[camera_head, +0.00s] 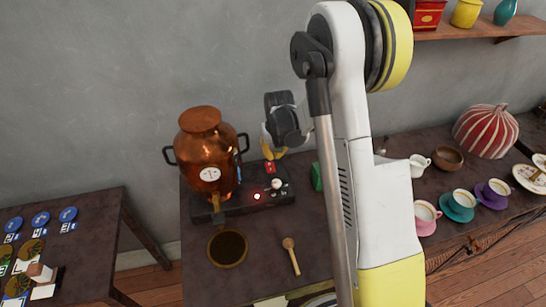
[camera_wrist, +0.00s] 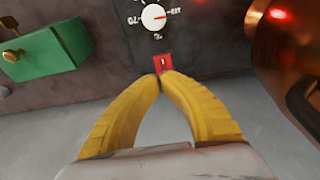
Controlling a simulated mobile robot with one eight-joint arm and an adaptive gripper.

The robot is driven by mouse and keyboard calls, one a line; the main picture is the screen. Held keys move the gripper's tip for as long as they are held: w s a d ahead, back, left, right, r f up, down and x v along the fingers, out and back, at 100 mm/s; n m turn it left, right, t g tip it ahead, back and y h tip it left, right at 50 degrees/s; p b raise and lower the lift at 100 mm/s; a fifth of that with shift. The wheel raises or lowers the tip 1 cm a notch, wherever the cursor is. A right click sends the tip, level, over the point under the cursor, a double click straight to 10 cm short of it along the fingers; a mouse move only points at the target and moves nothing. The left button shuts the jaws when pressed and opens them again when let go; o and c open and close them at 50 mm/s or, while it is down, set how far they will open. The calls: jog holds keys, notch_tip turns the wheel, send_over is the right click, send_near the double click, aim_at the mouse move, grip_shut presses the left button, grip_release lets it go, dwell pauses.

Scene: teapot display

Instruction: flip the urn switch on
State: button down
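The copper urn (camera_head: 204,150) stands on a dark base at the left of the table. The base (camera_head: 245,200) carries a white dial (camera_head: 276,184), a lit red lamp (camera_head: 257,196) and a small red switch (camera_head: 270,167). In the wrist view the red switch (camera_wrist: 163,63) lies just beyond my fingertips, below the dial (camera_wrist: 154,17). My gripper (camera_wrist: 161,76) has its yellow fingertips together, with nothing seen between them. The tips are at or very near the switch; whether they touch it I cannot tell. In the head view my gripper (camera_head: 272,152) is above the switch.
A green box (camera_wrist: 45,45) stands beside the base. A brown bowl (camera_head: 228,248) and a wooden spoon (camera_head: 291,255) lie in front. Cups and saucers (camera_head: 457,205) and a striped cozy (camera_head: 486,131) stand at the right. The urn's side (camera_wrist: 285,50) is close to my gripper.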

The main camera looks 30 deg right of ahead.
jog(key=s+r+p, duration=0.1)
jog(key=s+r, duration=0.2)
jog(key=r, duration=0.2)
jog(key=shift+a+r, duration=0.25)
jog(key=shift+a, duration=0.1)
jog(key=shift+s, duration=0.1)
